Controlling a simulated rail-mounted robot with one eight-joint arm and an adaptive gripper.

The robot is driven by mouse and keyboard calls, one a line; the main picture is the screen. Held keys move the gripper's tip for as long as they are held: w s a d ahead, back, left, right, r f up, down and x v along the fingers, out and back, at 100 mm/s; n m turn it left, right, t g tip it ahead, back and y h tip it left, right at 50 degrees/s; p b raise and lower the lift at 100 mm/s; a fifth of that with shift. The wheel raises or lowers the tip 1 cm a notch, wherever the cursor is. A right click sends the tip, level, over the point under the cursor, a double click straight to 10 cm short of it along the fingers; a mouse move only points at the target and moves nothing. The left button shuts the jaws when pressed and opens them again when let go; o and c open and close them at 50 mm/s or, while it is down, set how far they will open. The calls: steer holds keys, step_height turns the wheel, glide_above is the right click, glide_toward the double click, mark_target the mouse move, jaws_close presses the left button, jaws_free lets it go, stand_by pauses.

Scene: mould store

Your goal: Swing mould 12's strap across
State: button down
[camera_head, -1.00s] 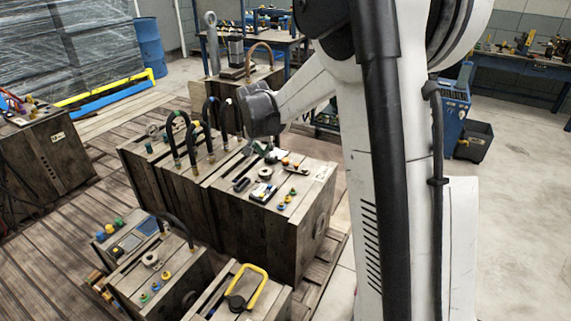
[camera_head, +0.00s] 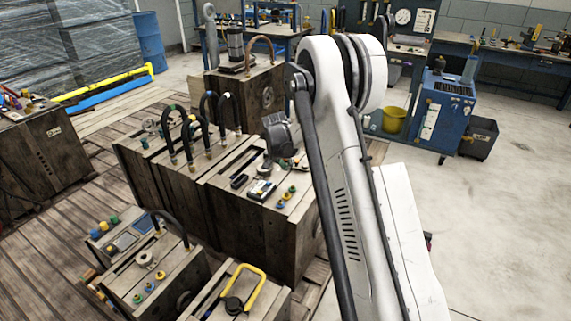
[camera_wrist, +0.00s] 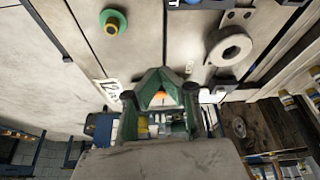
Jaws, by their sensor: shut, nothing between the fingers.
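In the wrist view a white tag reading 12 (camera_wrist: 108,92) marks mould 12 (camera_wrist: 70,95), a pale top with a dark seam. A grey ring on a flat metal plate (camera_wrist: 230,45) lies right of my gripper; I cannot tell if it is the strap. My gripper (camera_wrist: 160,74) is shut and empty, its green and dark fingers meeting over the top. In the head view my dark wrist (camera_head: 278,132) hangs over the right end of the long wooden mould block (camera_head: 245,225). My arm and wrist hide part of that top, and the fingertips are unclear there.
A green knob (camera_wrist: 113,24) stands on the top, upper left in the wrist view. Tall dark hoops (camera_head: 208,122) rise left of my wrist. Smaller moulds, one with a yellow handle (camera_head: 252,285), stand in front. Open floor (camera_head: 490,230) lies to the right.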

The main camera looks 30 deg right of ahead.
mark_target(292, 171)
steer(key=b+x, duration=0.1)
steer(key=x, duration=0.4)
steer(key=shift+f, duration=0.15)
steer(key=shift+w+d+b, duration=0.45)
steer(key=shift+w+d, duration=1)
steer(key=shift+d, duration=0.1)
